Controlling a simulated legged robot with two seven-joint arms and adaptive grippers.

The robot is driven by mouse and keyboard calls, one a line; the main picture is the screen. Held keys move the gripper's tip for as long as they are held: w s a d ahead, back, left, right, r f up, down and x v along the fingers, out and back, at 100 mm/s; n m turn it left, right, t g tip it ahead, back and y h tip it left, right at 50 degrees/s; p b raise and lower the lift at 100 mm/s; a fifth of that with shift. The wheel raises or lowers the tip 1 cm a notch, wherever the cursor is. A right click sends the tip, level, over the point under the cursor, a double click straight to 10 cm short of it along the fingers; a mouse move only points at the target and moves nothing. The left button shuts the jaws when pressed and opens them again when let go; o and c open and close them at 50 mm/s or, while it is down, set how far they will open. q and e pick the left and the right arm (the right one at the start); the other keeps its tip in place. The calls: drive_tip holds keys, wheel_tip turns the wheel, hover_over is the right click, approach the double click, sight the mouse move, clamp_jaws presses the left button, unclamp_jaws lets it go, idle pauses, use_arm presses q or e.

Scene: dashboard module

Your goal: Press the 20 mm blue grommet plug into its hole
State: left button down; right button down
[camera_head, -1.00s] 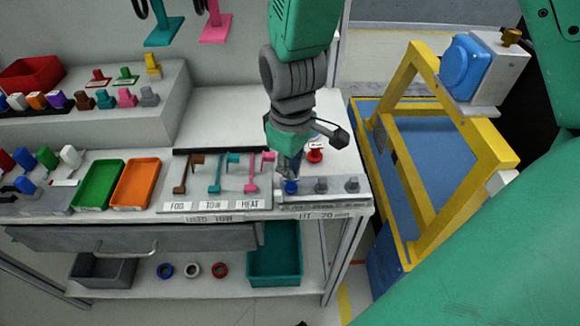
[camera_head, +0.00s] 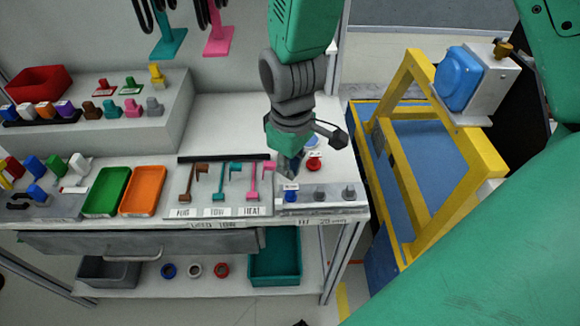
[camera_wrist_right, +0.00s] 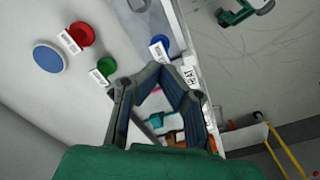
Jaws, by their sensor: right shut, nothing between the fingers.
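The blue plug (camera_head: 291,196) sits at the left end of a grey strip (camera_head: 330,207) along the bench's front right, beside two grey pieces (camera_head: 319,194). How deep it sits I cannot tell. In the right wrist view the blue plug (camera_wrist_right: 160,47) shows just beyond the fingertips, next to a white label. My right gripper (camera_head: 290,174) is shut and empty, just above and behind the blue plug, apart from it in the head view. Its fingertips (camera_wrist_right: 161,72) meet in the wrist view. My left gripper is not in view.
Red (camera_head: 314,164) and green (camera_wrist_right: 106,66) round pieces and a larger blue disc (camera_wrist_right: 48,57) lie behind the strip. A board with brown, teal and pink hooks (camera_head: 219,185) is to the left, then orange (camera_head: 143,191) and green trays. A yellow frame (camera_head: 410,180) stands right.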

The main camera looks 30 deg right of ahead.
sight(291, 187)
wheel_tip(291, 187, up, 11)
drive_tip(key=shift+r, duration=0.15)
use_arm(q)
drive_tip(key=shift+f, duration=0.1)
